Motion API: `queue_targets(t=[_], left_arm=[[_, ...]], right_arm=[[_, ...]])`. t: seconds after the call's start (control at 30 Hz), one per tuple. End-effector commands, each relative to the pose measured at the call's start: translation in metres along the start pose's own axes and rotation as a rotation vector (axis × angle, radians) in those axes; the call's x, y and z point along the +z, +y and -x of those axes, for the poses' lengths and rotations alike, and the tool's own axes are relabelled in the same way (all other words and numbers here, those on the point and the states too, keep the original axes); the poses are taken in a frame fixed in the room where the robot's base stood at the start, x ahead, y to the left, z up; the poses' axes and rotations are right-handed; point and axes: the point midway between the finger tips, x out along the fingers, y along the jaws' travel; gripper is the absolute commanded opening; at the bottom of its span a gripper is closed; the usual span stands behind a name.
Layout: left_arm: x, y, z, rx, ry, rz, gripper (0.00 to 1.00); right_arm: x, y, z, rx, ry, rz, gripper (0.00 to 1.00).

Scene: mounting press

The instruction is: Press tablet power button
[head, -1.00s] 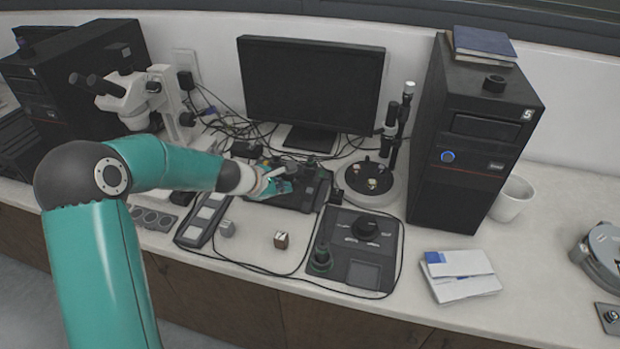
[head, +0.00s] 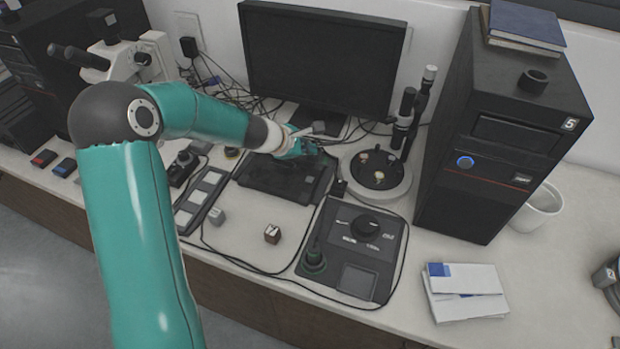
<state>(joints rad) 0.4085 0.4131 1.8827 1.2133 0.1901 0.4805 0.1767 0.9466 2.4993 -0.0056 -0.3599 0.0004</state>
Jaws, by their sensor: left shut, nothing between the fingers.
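A flat black slab, which looks like the tablet (head: 270,181), lies on the bench in front of the monitor. My left gripper (head: 309,147) is shut and empty, over the far right edge of the slab. I cannot tell whether its fingertips touch the slab. The power button cannot be made out; the gripper hides part of the far edge.
A monitor (head: 318,60) stands behind the slab, with cables around it. A round-based stand (head: 385,190) and a control box (head: 355,250) are to the right. A small cube (head: 272,234) lies in front. A black computer tower (head: 480,190) stands farther right.

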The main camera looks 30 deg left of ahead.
Motion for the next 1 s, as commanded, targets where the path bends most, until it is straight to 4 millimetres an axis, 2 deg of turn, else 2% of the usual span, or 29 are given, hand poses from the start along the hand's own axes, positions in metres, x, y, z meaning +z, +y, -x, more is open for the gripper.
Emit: queue_targets(t=[0.27,0.7,1.0], left_arm=[[-0.014,-0.012,-0.016,0.000,0.001,0.000,0.00],[-0.042,-0.040,-0.055,0.001,0.001,0.001,0.00],[-0.046,-0.044,-0.060,0.002,0.001,0.000,0.00]], right_arm=[[0.000,0.008,-0.021,0.000,0.001,0.000,0.40],[-0.001,0.026,-0.072,0.000,0.001,0.000,0.40],[-0.001,0.029,-0.079,0.000,0.001,0.000,0.40]])
